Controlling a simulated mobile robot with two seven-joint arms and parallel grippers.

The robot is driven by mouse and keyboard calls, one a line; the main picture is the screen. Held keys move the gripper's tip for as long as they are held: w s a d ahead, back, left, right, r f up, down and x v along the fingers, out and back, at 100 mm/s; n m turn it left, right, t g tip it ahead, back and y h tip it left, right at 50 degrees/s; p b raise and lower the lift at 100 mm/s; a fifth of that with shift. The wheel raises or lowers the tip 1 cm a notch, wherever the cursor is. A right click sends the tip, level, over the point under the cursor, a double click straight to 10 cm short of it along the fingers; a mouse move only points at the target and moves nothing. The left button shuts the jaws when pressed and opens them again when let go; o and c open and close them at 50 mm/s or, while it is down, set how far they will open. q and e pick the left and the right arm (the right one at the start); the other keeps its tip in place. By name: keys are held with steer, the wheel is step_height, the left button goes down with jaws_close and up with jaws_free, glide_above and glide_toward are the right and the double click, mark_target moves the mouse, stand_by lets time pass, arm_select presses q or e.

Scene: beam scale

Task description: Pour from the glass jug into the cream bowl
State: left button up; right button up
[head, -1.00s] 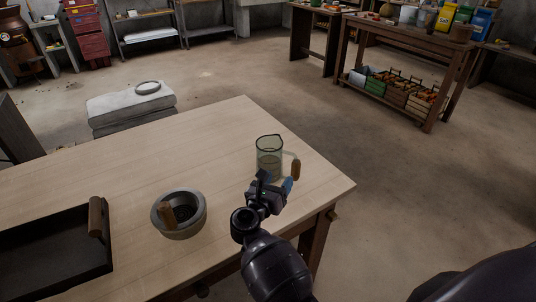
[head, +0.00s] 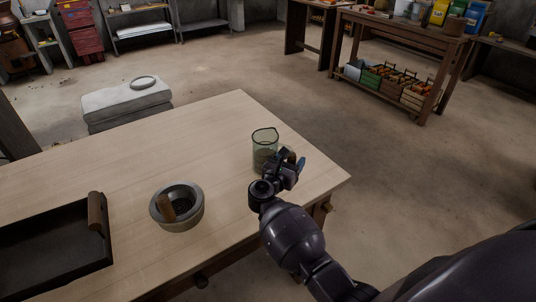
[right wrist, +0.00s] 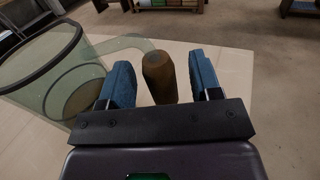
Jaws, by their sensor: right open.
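The glass jug (head: 264,143) stands upright on the table near its right corner, with some contents low inside. It also shows at the left of the right wrist view (right wrist: 45,70). Its brown handle grip (right wrist: 159,78) is between the blue finger pads of my right gripper (right wrist: 162,68), with gaps on both sides. In the head view my right gripper (head: 289,166) is open beside the jug and hides most of the handle. A round grey stone-like bowl (head: 187,218) with a brown wooden piece in it stands to the left; I see no plainly cream bowl. My left gripper is out of view.
A dark tray (head: 50,258) with a wooden handle lies at the table's left. The wooden table (head: 150,150) is clear between the tray, bowl and jug. A grey padded block (head: 125,103) with a ring on it is behind the table.

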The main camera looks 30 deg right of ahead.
steer(key=shift+x, duration=1.3)
steer(key=shift+c, duration=0.3)
jaws_close()
